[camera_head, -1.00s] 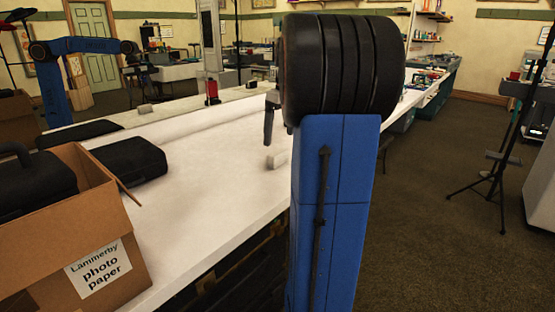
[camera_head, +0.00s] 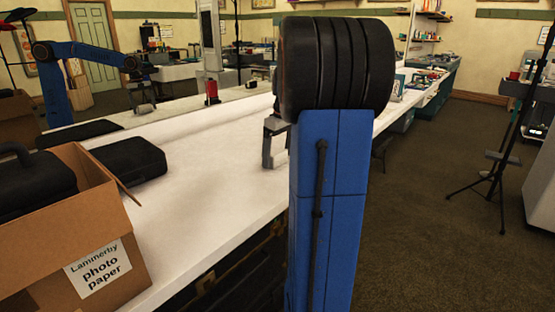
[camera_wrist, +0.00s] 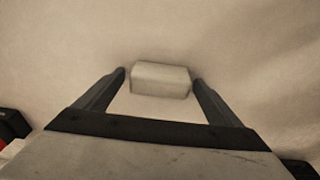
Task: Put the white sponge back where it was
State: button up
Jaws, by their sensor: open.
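The white sponge (camera_wrist: 161,80) is a small pale block on the white counter (camera_head: 215,185). In the wrist view it lies between the two fingertips of my gripper (camera_wrist: 160,77), with a narrow gap at each side. My gripper is open and straddles the sponge. In the head view, my gripper (camera_head: 269,148) is low over the counter, partly hidden by my blue arm. The sponge is hard to make out there, mostly covered by the fingers and arm.
An open cardboard box labelled photo paper (camera_head: 98,268) stands at the front left. A black case (camera_head: 130,158) lies beside it. A red bottle (camera_head: 212,90) stands farther back. A mirror behind the counter reflects my arm. The counter between case and gripper is clear.

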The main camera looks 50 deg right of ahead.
jog(key=c, duration=1.2)
jog(key=shift+r, duration=0.15)
